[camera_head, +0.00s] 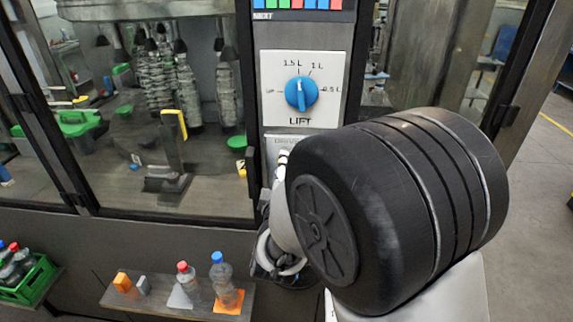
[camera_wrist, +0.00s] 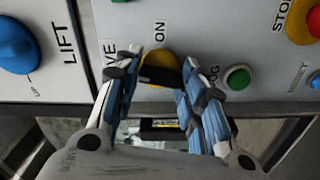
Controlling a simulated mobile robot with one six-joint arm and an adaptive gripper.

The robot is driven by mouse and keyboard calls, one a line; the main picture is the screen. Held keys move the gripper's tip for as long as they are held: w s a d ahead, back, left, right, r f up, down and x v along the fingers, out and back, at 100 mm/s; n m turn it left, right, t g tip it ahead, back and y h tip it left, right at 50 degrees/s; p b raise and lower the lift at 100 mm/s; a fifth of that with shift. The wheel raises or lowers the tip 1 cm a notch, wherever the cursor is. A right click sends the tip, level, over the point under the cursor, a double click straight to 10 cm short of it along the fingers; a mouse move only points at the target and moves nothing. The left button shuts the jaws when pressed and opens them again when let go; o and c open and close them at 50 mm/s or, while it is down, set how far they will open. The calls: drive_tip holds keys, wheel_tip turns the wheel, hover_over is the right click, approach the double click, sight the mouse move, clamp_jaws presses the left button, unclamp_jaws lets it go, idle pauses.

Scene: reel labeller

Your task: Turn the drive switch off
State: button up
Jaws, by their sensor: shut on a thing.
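The drive switch is a yellow disc (camera_wrist: 158,60) with a black handle bar (camera_wrist: 160,75) across it, in the upper middle of the wrist view. The bar lies roughly left to right there, and the "ON" label is above the disc. My gripper (camera_wrist: 160,80) is shut on the bar, with one finger at each end. The letters "VE" of a label show beside the left finger; the rest is covered. In the head view my arm hides the switch, and only the top of its panel (camera_head: 287,143) shows.
The blue LIFT knob (camera_head: 301,93) is above the switch panel. A green button (camera_wrist: 237,78) and a red stop button (camera_wrist: 314,22) on yellow sit to the right in the wrist view. A shelf (camera_head: 155,303) with bottles and small blocks stands low left. Glass doors flank the panel.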

drive_tip(key=shift+n+p, duration=0.45)
drive_tip(key=shift+n, duration=0.75)
drive_tip(key=o, duration=0.8)
drive_tip(key=shift+c, duration=0.2)
drive_tip(key=s, duration=0.7)
drive_tip(key=shift+s, duration=0.3)
drive_tip(key=shift+a, duration=0.1)
